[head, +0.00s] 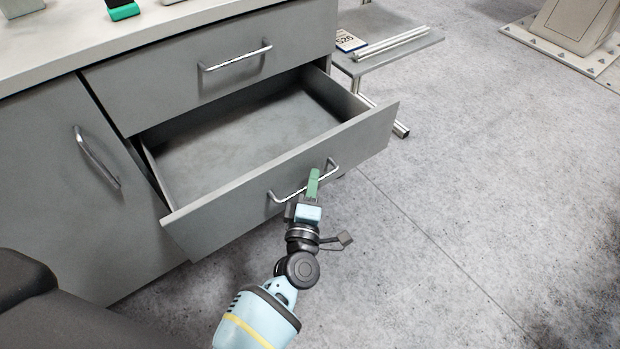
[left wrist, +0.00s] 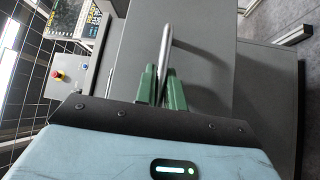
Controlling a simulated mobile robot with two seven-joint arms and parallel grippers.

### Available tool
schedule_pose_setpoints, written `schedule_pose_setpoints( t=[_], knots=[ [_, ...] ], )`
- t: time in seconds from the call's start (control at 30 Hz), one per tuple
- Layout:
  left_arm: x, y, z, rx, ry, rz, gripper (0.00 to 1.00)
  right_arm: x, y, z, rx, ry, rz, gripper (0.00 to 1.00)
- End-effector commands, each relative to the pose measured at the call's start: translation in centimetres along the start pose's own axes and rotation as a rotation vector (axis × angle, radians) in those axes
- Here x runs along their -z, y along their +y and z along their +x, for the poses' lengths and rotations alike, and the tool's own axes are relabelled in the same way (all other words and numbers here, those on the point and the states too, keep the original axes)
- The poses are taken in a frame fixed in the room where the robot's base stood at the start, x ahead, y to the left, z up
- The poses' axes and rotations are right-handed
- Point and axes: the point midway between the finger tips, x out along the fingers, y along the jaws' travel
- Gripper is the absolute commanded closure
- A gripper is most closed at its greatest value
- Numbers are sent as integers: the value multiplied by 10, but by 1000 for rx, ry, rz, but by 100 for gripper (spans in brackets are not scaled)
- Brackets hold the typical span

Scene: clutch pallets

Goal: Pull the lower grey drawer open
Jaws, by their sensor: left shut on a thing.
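The lower grey drawer (head: 290,182) stands well open below the shut upper drawer (head: 190,65), and its empty inside shows in the head view. Its metal bar handle (head: 284,196) is on the front panel. My left gripper (head: 313,184) is at this handle with its green fingers. In the left wrist view the two green fingers (left wrist: 161,88) are shut around the handle bar (left wrist: 165,50), which runs up between them. The fingers hide a short part of the bar. My right gripper is not in view.
A cupboard door with a handle (head: 97,158) is left of the drawers. A low grey shelf (head: 410,48) with metal rods stands behind the drawer's right end. The floor (head: 480,190) to the right is clear. A control panel (left wrist: 68,78) shows in the left wrist view.

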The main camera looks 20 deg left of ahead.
Motion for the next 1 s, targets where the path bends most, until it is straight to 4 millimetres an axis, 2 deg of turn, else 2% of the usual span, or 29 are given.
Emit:
schedule_pose_setpoints(
  t=[0.13, 0.17, 0.33, 0.67, 0.77, 1.0],
  knots=[
    [0, -1, 0, 1, 0, 0, 100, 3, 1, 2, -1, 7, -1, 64],
    [0, -1, 0, 1, 0, 0, 88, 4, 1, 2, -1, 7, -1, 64],
    [0, -1, 0, 1, 0, 0, 68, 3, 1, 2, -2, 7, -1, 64],
    [0, -1, -3, 1, 0, 1, 68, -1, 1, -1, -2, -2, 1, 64],
    [1, -1, -14, 2, 0, 1, 68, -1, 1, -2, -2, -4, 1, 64],
    [1, 0, -52, 3, -1, 1, 68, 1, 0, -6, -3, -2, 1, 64]
  ],
)
